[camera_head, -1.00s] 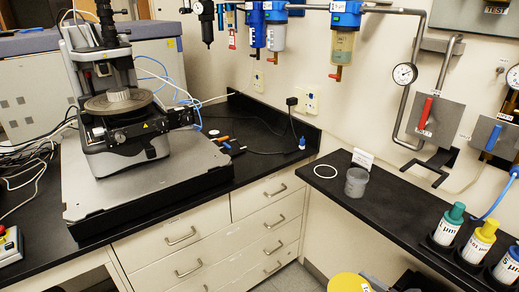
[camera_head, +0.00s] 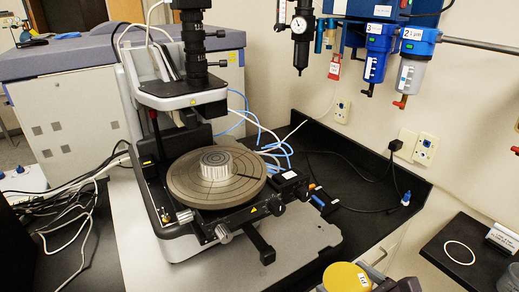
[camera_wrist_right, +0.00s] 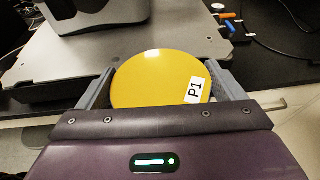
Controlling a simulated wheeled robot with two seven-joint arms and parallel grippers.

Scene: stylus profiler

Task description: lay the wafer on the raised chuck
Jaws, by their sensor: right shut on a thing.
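The wafer is a yellow disc with a white "P1" label, at the bottom edge of the head view (camera_head: 345,277) and between the fingers in the right wrist view (camera_wrist_right: 150,80). My right gripper (camera_wrist_right: 163,84) is shut on the wafer, one grey finger on each side. The raised chuck (camera_head: 216,161) is a short, ribbed, light grey cylinder at the centre of the round dark stage (camera_head: 185,187), under the profiler's head. Its top is bare. The wafer is apart from the chuck, in front of it and to the right. My left gripper is not in view.
The profiler's column and optics (camera_head: 192,50) overhang the back of the stage. A black bracket (camera_head: 262,245) and knobs (camera_head: 224,233) stick out in front. The grey base plate (camera_head: 290,243) is mostly clear. A white ring (camera_head: 459,252) lies on the right-hand counter.

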